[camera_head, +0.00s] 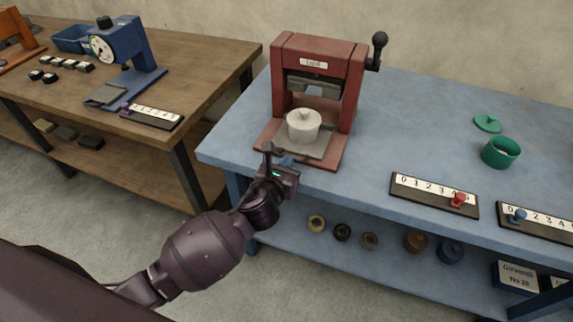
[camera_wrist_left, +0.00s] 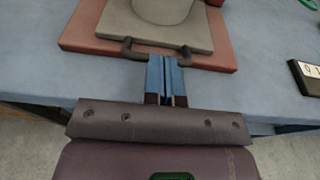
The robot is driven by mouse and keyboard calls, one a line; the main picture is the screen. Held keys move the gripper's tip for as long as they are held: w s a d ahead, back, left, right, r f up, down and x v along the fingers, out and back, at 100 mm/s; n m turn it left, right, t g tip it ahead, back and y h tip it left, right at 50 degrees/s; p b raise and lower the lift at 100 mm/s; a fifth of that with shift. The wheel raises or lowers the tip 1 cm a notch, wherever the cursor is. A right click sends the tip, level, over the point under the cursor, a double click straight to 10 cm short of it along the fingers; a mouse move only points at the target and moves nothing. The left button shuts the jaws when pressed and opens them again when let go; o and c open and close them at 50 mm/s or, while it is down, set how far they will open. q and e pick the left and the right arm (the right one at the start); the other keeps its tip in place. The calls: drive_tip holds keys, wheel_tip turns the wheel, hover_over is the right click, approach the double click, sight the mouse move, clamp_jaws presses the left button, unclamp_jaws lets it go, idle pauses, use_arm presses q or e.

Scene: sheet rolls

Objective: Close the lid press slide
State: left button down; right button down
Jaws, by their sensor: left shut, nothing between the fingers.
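The red lid press (camera_head: 359,88) stands on the blue bench, with a black-knobbed lever at its right side. Its grey slide plate (camera_head: 320,149) sticks out at the front over the red base. A pale pot with a knobbed lid (camera_head: 303,128) stands on the plate, forward of the press head. My left gripper (camera_head: 285,163) is at the front edge of the slide. In the left wrist view its blue fingers (camera_wrist_left: 165,63) are together and empty, at the dark slide handle (camera_wrist_left: 126,46). The fingers cover the handle's middle; whether they touch it I cannot tell. My right gripper is out of view.
A green cup (camera_head: 501,153) and green lid (camera_head: 488,123) lie to the right on the blue bench (camera_head: 420,130). Number scales with a red slider (camera_head: 433,196) and a blue slider (camera_head: 535,222) lie along its front edge. A wooden table (camera_head: 190,70) stands left.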

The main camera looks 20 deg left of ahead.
sight(299, 141)
use_arm(q)
drive_tip(key=shift+w+r, duration=0.1)
drive_tip(key=shift+w, duration=0.3)
drive_tip(key=w, duration=0.6)
drive_tip(key=shift+w+d+p, duration=0.15)
drive_tip(key=shift+w+p, duration=0.1)
drive_tip(key=shift+p, duration=0.1)
drive_tip(key=shift+w, duration=0.3)
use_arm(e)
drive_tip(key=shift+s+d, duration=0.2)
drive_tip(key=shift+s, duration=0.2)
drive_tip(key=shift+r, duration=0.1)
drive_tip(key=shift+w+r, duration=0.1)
